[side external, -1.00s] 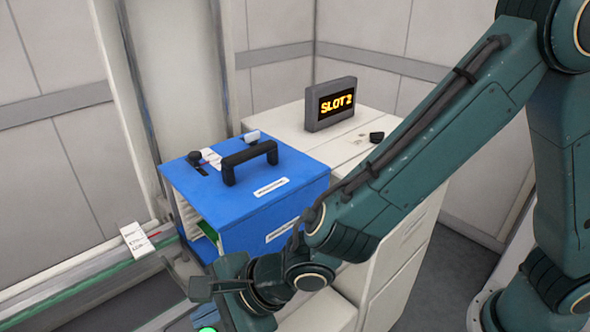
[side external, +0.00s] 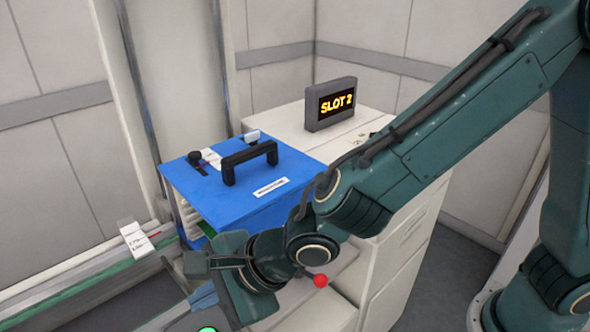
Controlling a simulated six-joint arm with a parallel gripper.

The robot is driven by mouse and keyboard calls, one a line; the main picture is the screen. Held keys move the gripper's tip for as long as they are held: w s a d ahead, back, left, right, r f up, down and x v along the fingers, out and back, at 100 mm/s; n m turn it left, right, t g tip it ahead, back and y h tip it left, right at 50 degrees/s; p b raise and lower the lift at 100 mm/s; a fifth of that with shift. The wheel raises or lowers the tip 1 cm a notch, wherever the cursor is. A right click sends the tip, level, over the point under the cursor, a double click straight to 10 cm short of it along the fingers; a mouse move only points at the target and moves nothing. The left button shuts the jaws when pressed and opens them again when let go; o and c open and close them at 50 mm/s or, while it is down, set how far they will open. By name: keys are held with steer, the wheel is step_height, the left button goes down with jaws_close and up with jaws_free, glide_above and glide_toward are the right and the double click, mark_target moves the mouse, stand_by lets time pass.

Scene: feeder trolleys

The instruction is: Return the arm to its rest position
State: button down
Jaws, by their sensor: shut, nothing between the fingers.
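My gripper (side external: 190,264) is at the lower middle of the side external view, in front of the lower front of the blue box. It is shut and holds nothing that I can see. My arm comes down to it from the upper right. The blue box (side external: 225,190), with a black handle on top, stands behind and above the gripper. My wrist and forearm hide much of the box's front. I cannot tell whether the gripper touches anything.
A rail with a white paper tag (side external: 136,240) runs along the left. A red ball (side external: 320,281) and a lit green button (side external: 207,329) show near my wrist. Grey floor is clear at right.

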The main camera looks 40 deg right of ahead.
steer(key=d+r+n+h, duration=0.1)
steer(key=d+r+n, duration=0.2)
steer(key=d, duration=0.4)
steer(key=s+d+r+n+h, duration=0.1)
steer(key=d+r+n, duration=0.25)
steer(key=d, duration=0.45)
steer(key=d+r+n+h, duration=0.1)
steer(key=d+r+n, duration=0.1)
steer(key=d+r, duration=0.35)
steer(key=s+d+n+g+h, duration=0.1)
steer(key=s+d+n+h, duration=0.2)
steer(key=s+d+n, duration=0.7)
steer(key=s+d, duration=0.6)
steer(key=shift+r, duration=0.15)
